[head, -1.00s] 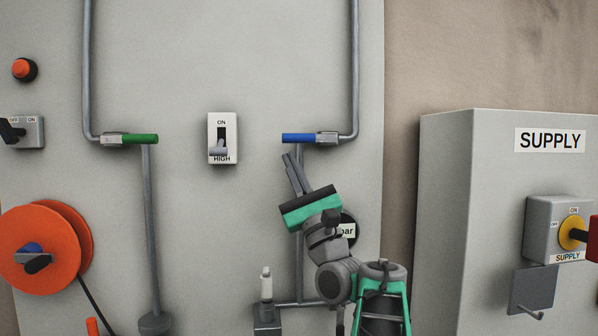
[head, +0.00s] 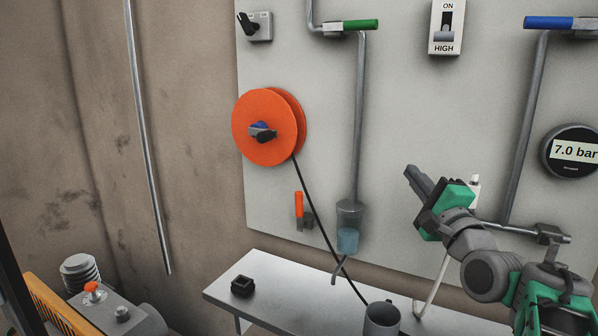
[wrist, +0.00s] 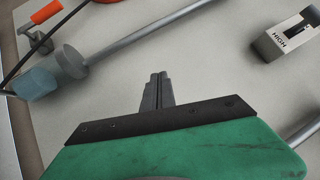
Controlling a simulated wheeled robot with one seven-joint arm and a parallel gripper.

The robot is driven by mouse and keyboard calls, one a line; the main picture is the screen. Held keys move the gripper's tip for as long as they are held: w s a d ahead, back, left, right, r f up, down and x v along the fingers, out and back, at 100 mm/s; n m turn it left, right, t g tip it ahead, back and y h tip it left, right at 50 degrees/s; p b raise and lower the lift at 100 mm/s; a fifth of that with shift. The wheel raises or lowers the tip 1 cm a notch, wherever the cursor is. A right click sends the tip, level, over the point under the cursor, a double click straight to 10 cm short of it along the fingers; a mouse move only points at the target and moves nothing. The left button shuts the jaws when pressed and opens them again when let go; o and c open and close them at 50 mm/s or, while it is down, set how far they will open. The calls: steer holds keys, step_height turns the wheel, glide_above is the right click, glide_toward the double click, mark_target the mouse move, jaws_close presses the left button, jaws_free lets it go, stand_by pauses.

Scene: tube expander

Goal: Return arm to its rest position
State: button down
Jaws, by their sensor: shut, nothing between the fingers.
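My gripper (head: 416,178) is at the right of the head view, in front of the grey wall panel (head: 415,110). Its dark fingers point up and left, with the green and black palm behind them. In the wrist view my gripper (wrist: 157,80) has its two fingers pressed together, with nothing between them. It appears apart from the panel and its fittings. My grey and green arm links reach down to the lower right.
An orange reel (head: 262,140) with a black hose, an orange-handled valve (head: 299,207) and a clear cup (head: 348,228) are left of my gripper. A pressure gauge (head: 572,152) is at the right.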

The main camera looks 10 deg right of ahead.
steer(key=s+a+f+n+g, duration=0.1)
steer(key=a+f+n+g, duration=0.45)
steer(key=f, duration=0.45)
steer(key=s+a+f+n+g, duration=0.1)
steer(key=a+f+n+g, duration=0.35)
steer(key=a+f, duration=0.4)
steer(key=s+f+n+g+h, duration=0.1)
steer(key=s+f+n+g, duration=0.3)
steer(key=s+f, duration=0.4)
steer(key=s+a+f+n+g+p, duration=0.1)
steer(key=s+f+n+g, duration=0.3)
steer(key=s+f, duration=0.3)
steer(key=s+n, duration=0.1)
steer(key=s, duration=0.3)
steer(key=shift+f+n+h, duration=0.3)
steer(key=shift+f+h, duration=0.05)
steer(key=shift+h, duration=0.05)
